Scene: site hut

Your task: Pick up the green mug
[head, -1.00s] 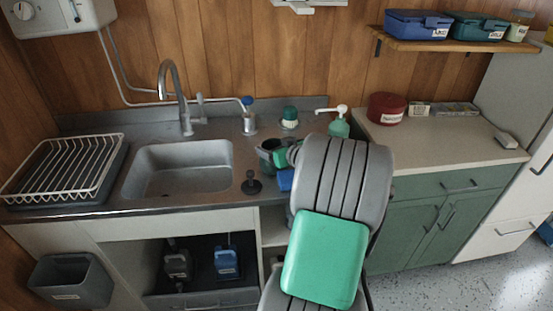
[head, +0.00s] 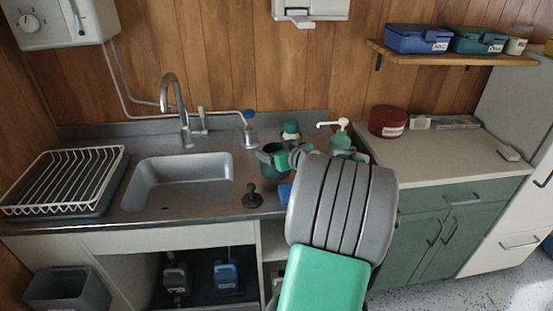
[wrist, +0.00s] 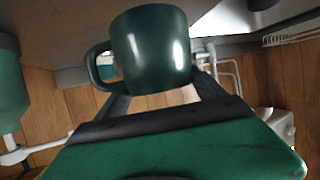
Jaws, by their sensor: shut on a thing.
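The green mug (head: 275,167) is dark green and stands out near the right end of the steel worktop, partly hidden by my arm. In the wrist view the mug (wrist: 152,48) fills the upper middle, its handle (wrist: 101,64) to the left. My gripper (head: 277,158) is shut on the mug; in the wrist view its dark fingers (wrist: 160,98) reach to either side of the body. I cannot tell whether the mug's base touches the worktop.
A soap pump bottle (head: 341,138) stands close to the right of the mug. A black plunger-like item (head: 251,197) and a blue item (head: 285,192) are in front. The sink (head: 178,182) lies to the left, a red tin (head: 387,122) to the right.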

